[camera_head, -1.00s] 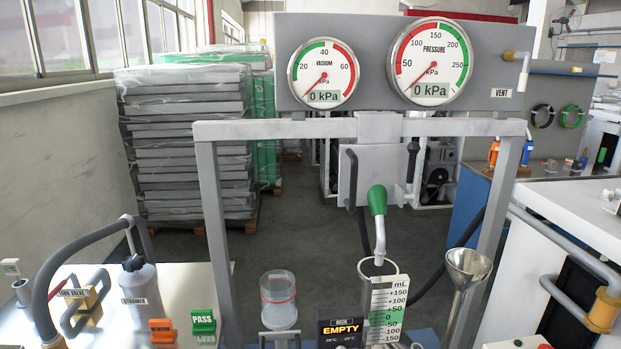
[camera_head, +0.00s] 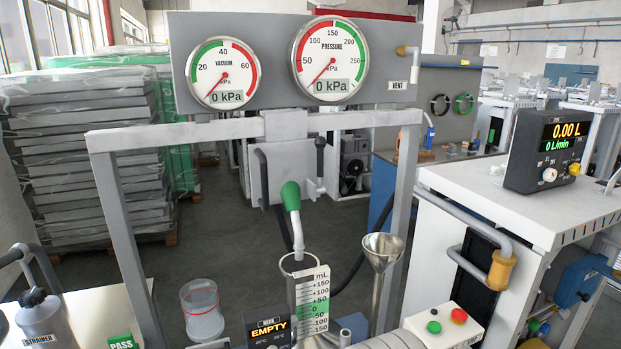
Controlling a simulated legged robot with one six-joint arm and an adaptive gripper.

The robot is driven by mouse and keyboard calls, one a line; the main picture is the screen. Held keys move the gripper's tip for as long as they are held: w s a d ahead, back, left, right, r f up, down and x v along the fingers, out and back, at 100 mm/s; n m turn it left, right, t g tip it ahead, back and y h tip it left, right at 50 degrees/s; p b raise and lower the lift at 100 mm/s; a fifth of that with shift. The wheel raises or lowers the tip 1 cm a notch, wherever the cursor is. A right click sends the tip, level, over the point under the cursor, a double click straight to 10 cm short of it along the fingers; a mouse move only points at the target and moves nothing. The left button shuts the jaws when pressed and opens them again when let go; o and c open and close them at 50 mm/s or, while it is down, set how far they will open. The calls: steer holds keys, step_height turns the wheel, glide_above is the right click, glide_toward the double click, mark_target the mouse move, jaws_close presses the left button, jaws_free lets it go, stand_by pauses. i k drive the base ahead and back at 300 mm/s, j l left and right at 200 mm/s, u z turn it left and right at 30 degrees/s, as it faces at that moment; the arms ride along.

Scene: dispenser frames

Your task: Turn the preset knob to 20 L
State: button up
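A dark meter box (camera_head: 541,152) stands on the white cabinet at the right. Its display (camera_head: 565,130) reads 0.00 L above 0 L/min. Two small round knobs sit on its lower front: a pale one (camera_head: 549,174) and an orange-rimmed one (camera_head: 574,168). Their labels and any preset marks are too small to read, so I cannot tell which is the preset knob or where it points. My gripper is not in view.
The white cabinet top (camera_head: 480,190) is mostly clear before the meter box. A button box (camera_head: 447,325) with red and green buttons is lower down. A grey frame with gauges (camera_head: 330,60), a nozzle (camera_head: 292,205) and a funnel (camera_head: 383,250) stand left.

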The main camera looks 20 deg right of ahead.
mark_target(550, 175)
steer(key=k+l+z, duration=0.15)
steer(key=l+z, duration=0.15)
steer(key=z, duration=0.2)
steer(key=k+l+z, duration=0.1)
steer(key=l+z, duration=0.2)
steer(key=z, duration=0.2)
steer(key=l+z, duration=0.35)
steer(key=z, duration=0.15)
steer(key=k, duration=0.05)
